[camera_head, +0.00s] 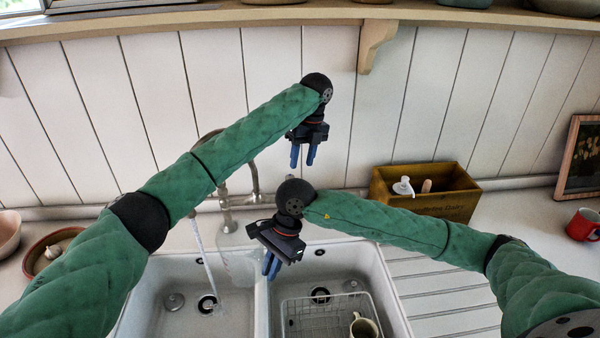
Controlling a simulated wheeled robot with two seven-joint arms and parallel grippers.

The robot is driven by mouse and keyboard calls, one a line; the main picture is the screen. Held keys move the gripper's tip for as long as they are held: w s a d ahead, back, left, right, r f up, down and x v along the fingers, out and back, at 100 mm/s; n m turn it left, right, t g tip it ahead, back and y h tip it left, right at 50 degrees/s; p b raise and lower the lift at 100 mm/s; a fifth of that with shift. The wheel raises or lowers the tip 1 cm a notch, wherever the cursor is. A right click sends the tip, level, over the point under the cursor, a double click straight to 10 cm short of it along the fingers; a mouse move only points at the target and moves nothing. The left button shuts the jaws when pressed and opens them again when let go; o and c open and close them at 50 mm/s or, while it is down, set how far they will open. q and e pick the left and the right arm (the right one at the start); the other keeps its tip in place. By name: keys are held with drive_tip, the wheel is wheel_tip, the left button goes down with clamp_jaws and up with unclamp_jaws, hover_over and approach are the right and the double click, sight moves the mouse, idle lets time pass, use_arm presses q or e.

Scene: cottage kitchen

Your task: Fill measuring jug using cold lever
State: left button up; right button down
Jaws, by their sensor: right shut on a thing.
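A clear measuring jug (242,264) hangs over the left part of the double sink, near the divider. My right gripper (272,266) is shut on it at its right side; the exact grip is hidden. The metal tap (228,200) stands behind the sink, partly hidden by my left arm. A stream of water (207,265) falls into the left basin, to the left of the jug in the picture. I cannot see water in the jug. My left gripper (303,158) is empty, its blue fingers slightly apart, up and right of the tap. I cannot tell which lever is cold.
The right basin (384,290) holds a wire rack (300,312) and a mug (362,326). A wooden box (440,203) with a white-capped bottle (403,187) stands at the back right. A red mug (583,225) is far right. A bowl (38,256) is at left.

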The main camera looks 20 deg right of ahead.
sight(231, 271)
use_arm(q)
drive_tip(key=shift+d+r, duration=0.2)
drive_tip(key=shift+r, duration=0.85)
drive_tip(key=shift+d+r, duration=0.2)
drive_tip(key=shift+r, duration=0.8)
use_arm(e)
drive_tip(key=w+a, duration=0.4)
drive_tip(key=a, duration=0.1)
drive_tip(key=w+a, duration=0.2)
drive_tip(key=shift+a, duration=0.25)
use_arm(q)
drive_tip(key=shift+w, duration=0.1)
use_arm(e)
drive_tip(key=shift+w, duration=0.1)
idle(1.6)
drive_tip(key=s+d, duration=0.4)
drive_tip(key=d, duration=0.1)
drive_tip(key=s+d, duration=0.2)
drive_tip(key=shift+s+d, duration=0.1)
drive_tip(key=shift+d, duration=0.15)
